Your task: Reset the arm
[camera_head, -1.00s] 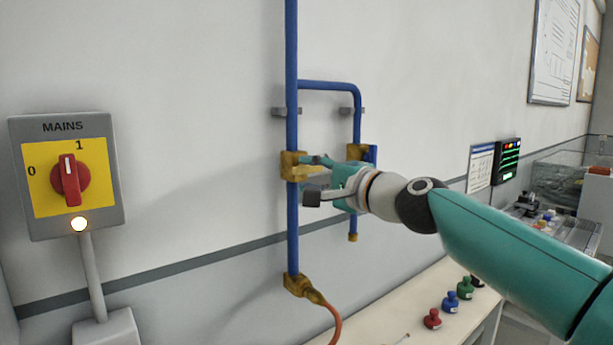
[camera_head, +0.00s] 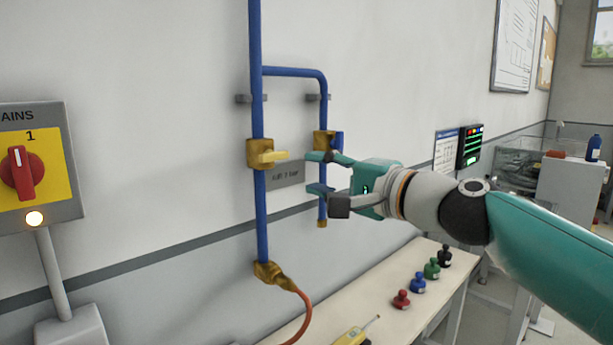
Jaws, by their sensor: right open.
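My right gripper (camera_head: 325,178) is open and empty, with its fingers pointing left. It is in front of the wall, to the right of the yellow valve handle (camera_head: 270,157) and apart from it in the picture. My right arm (camera_head: 560,245) reaches in from the lower right. My left gripper is not in view.
A second brass valve with a blue handle (camera_head: 338,142) is just above my gripper. Below are a bench (camera_head: 385,318) with several coloured knobs and a yellow tool (camera_head: 352,337). A mains switch (camera_head: 22,172) with a lit lamp is at left. An orange hose (camera_head: 305,315) hangs low.

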